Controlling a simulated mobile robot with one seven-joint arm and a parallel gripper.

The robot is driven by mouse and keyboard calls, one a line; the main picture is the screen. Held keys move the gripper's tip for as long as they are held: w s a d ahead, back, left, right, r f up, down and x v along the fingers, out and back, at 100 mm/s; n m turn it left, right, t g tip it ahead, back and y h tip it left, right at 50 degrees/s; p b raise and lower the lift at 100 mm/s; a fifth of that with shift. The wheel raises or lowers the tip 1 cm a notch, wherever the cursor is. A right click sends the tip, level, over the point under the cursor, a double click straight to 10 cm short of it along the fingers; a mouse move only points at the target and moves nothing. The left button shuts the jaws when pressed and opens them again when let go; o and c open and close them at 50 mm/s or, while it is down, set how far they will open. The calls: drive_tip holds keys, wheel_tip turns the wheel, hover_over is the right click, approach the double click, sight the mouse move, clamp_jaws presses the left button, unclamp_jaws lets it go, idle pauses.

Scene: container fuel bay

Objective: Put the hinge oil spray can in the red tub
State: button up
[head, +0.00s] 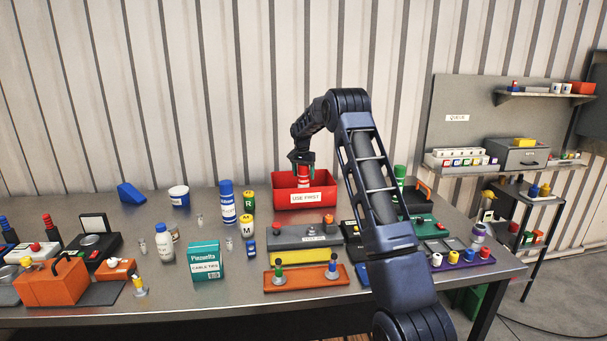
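The red tub (283,203) stands at the back middle of the bench, with a white "USE FIRST" label on its front. A red can with a pale band (303,173) stands upright inside the tub, its lower part hidden by the front wall. Its label is too small to read, so I cannot tell for sure that it is the hinge oil spray can. My gripper (301,160) points down over the tub, right at the top of this can. I cannot tell whether the fingers are shut on it or just around it.
A grey block (318,235) and an orange tray (305,277) lie before the tub. My arm hides part of the right side.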

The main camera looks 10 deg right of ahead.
drive_tip(key=r, duration=0.7)
drive_tip(key=s+r, duration=0.1)
drive_tip(key=r, duration=0.3)
drive_tip(key=shift+a+r, duration=0.3)
drive_tip(key=shift+a, duration=0.05)
drive_tip(key=shift+s+r, duration=0.25)
drive_tip(key=shift+r, duration=0.2)
drive_tip(key=s+d+r+n+t, duration=0.1)
drive_tip(key=s+d+r, duration=0.3)
drive_tip(key=s, duration=0.6)
drive_tip(key=s+d+r+n, duration=0.1)
drive_tip(key=s+r, duration=0.5)
drive_tip(key=s, duration=0.5)
drive_tip(key=s+d+r+n+t, duration=0.1)
drive_tip(key=s+d+r, duration=0.3)
drive_tip(key=s, duration=0.6)
drive_tip(key=s+f+n, duration=0.1)
drive_tip(key=s+f, duration=0.3)
drive_tip(key=s, duration=1.1)
drive_tip(key=s+d+f+n+t, duration=0.1)
drive_tip(key=s+f, duration=0.4)
drive_tip(key=s, duration=1.1)
drive_tip(key=shift+s+d+f+n+y, duration=0.15)
drive_tip(key=shift+d+f+n+y, duration=0.2)
drive_tip(key=shift+n, duration=0.45)
